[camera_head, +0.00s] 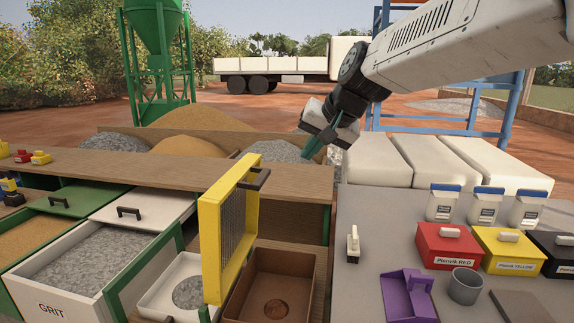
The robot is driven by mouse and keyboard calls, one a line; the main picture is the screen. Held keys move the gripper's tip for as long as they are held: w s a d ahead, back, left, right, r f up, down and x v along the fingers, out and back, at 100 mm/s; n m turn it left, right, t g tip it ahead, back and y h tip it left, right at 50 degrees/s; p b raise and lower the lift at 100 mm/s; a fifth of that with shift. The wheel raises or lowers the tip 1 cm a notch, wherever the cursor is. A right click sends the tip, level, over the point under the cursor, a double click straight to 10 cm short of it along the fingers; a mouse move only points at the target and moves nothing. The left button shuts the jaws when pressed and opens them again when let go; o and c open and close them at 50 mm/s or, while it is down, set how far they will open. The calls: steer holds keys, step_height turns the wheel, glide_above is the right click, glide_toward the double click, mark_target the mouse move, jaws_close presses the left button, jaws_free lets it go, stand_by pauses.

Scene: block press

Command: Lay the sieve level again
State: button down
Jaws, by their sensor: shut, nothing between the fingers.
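The sieve, a yellow frame with grey mesh (232,222), stands steeply tilted, almost on edge, between a white tray (158,302) and a brown bin (283,262). A dark handle (255,179) sticks out near its upper edge. Whether its lower edge is hinged I cannot tell. My gripper (311,152) is shut and empty, in the air up and to the right of the sieve, in front of the grey gravel heap. It does not touch the sieve.
A wooden ledge (130,168) runs behind the sieve. An open grit drawer (95,250) lies to the left. The grey table (362,290) at right carries a purple scoop (408,295), a grey cup (465,286), and red and yellow boxes (448,246).

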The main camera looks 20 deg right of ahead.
steer(key=w+a+f, duration=0.5)
steer(key=w+f, duration=0.2)
steer(key=shift+w, duration=0.35)
steer(key=shift+w+a, duration=0.1)
